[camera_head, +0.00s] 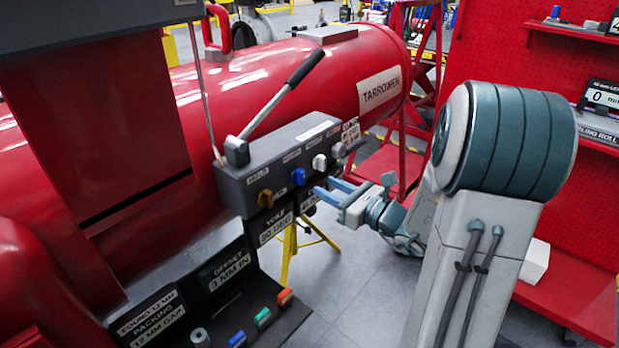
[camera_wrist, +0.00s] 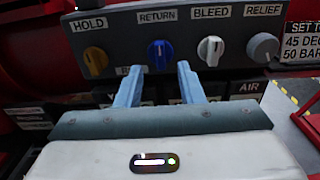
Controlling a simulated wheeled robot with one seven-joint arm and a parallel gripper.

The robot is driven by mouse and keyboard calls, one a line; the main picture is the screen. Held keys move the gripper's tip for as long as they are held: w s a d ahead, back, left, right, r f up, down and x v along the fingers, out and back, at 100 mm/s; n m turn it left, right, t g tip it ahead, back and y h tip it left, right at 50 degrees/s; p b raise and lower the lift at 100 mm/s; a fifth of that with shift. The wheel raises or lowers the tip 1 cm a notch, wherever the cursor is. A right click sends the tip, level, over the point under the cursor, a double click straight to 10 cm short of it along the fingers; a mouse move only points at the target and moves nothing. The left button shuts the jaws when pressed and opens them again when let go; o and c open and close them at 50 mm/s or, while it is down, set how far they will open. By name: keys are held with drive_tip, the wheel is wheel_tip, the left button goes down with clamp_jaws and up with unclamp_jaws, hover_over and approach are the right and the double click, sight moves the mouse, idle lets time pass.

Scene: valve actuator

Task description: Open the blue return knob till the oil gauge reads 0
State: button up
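The blue return knob (camera_wrist: 160,53) sits under the RETURN label on the grey control box (camera_wrist: 120,45); it also shows in the head view (camera_head: 298,176). Its grip looks upright in the wrist view. My gripper (camera_wrist: 160,70) is open and empty, its two blue fingers pointing at the box. The fingertips are just below the knob in the wrist view, one on each side, and apart from it. In the head view my gripper (camera_head: 326,188) is right of the knob. I cannot make out an oil gauge in either view.
A yellow hold knob (camera_wrist: 95,62) is left of the blue knob; a white bleed knob (camera_wrist: 210,50) and a grey relief knob (camera_wrist: 263,47) are to its right. A long lever (camera_head: 285,95) rises from the box. A red cylinder (camera_head: 250,75) lies behind.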

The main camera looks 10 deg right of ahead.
sight(304, 176)
drive_tip(key=x, duration=0.6)
drive_tip(key=shift+w+a, duration=0.2)
clamp_jaws()
